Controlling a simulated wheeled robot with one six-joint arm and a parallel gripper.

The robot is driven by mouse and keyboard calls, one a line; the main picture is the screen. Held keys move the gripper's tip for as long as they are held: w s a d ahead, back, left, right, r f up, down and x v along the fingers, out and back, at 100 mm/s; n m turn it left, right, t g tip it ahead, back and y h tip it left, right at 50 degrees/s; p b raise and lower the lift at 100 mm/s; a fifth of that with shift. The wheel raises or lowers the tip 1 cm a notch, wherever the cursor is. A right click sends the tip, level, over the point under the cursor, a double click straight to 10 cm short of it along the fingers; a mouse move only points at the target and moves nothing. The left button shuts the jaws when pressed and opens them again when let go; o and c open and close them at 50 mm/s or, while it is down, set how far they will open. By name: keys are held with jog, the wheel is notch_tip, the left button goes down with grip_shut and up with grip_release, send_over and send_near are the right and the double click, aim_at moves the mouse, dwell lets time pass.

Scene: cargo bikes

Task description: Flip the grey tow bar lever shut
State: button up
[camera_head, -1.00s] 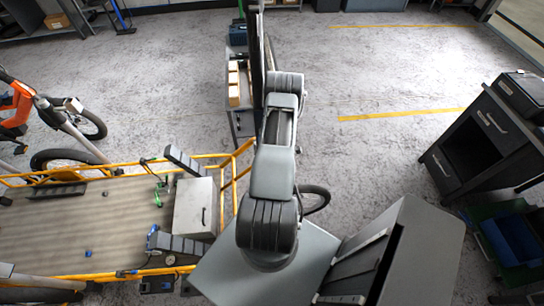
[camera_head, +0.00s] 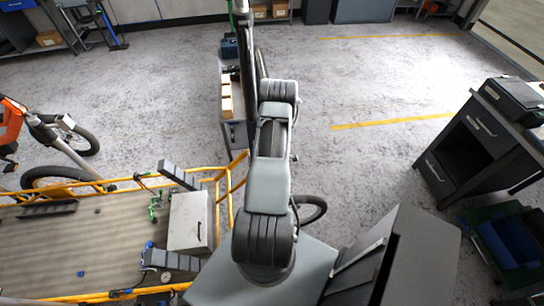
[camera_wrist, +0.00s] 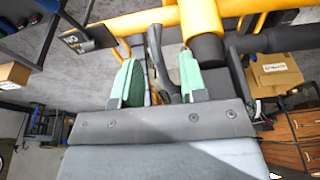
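My gripper (camera_wrist: 160,82) shows in the wrist view with its two green-padded fingers apart. A dark grey curved lever (camera_wrist: 154,48) stands in the gap between the fingers, nearer the left one; I cannot tell whether either finger touches it. Its lower part runs down between the fingers. Behind the right finger is a yellow tube (camera_wrist: 200,18) with a dark grey collar (camera_wrist: 206,48), beside the lever. In the head view my arm covers this area, and neither the gripper nor the lever can be made out.
In the wrist view, a cardboard box (camera_wrist: 275,72) lies to the right and a wooden drawer unit (camera_wrist: 296,130) below it. In the head view, a yellow-railed cargo platform (camera_head: 70,245) stands at lower left and a dark cabinet (camera_head: 470,150) at right.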

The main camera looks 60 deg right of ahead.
jog(key=v, duration=1.1)
jog(key=shift+r+b, duration=0.3)
jog(key=shift+b, duration=0.15)
jog(key=shift+s, duration=0.1)
